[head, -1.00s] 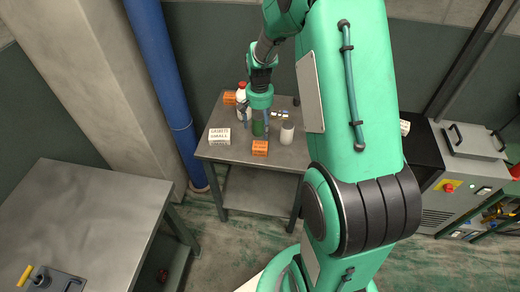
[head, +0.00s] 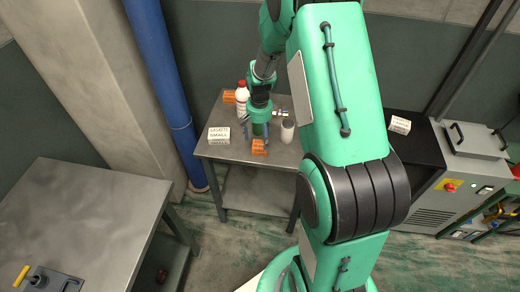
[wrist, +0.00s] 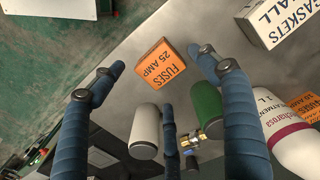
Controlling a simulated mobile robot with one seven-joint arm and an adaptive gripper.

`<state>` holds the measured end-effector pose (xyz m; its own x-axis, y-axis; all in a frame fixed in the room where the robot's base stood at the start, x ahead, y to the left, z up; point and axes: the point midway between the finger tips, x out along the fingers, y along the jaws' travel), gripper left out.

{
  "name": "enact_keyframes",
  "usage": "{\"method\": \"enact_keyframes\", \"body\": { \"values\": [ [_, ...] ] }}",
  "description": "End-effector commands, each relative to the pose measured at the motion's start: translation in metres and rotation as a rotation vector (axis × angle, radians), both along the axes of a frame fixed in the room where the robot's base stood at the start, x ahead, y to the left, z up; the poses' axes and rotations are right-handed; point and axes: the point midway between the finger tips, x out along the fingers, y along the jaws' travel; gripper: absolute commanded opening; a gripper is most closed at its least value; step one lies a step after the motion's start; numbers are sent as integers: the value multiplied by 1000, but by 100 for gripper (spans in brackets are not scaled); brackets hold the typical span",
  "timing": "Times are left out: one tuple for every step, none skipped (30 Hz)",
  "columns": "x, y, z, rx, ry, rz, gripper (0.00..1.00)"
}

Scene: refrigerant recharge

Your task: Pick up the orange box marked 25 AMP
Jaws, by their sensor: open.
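The orange box marked FUSES 25 AMP (wrist: 160,64) lies in the wrist view between the tips of my gripper's blue fingers. In the head view the orange box (head: 259,147) is at the table's front edge, partly covered by a finger. My gripper (wrist: 156,60) is open, with fingers spread on both sides of the box and a gap on each side. In the head view my gripper (head: 257,138) hangs just above and behind the box. I cannot tell its exact height above it.
A second orange box (head: 229,97) stands at the back left by a red-capped bottle (head: 242,100). A gaskets box (head: 218,136) is at left. A green can (wrist: 207,108), a pale cylinder (wrist: 144,132) and brass fittings (wrist: 212,131) are close to the fingers.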

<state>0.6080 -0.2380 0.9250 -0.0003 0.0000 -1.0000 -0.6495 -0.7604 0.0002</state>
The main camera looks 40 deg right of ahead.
Motion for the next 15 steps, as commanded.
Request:
{"method": "enact_keyframes", "body": {
  "values": [
    [0, 0, -4, 0, 0, 0, 75],
    [0, 0, -5, 0, 0, 0, 75],
    [0, 0, -6, 0, 0, 0, 75],
    [0, 0, -7, 0, 0, 0, 75],
    [0, 0, -7, 0, 0, 0, 75],
    [0, 0, -7, 0, 0, 0, 75],
    [0, 0, -7, 0, 0, 0, 75],
    [0, 0, -7, 0, 0, 0, 75],
    [0, 0, -7, 0, 0, 0, 75],
    [0, 0, -7, 0, 0, 0, 75],
    [0, 0, -7, 0, 0, 0, 75],
    [0, 0, -7, 0, 0, 0, 75],
    [0, 0, -7, 0, 0, 0, 75],
    [0, 0, -8, 0, 0, 0, 75],
    [0, 0, -9, 0, 0, 0, 75]
  ]
}}
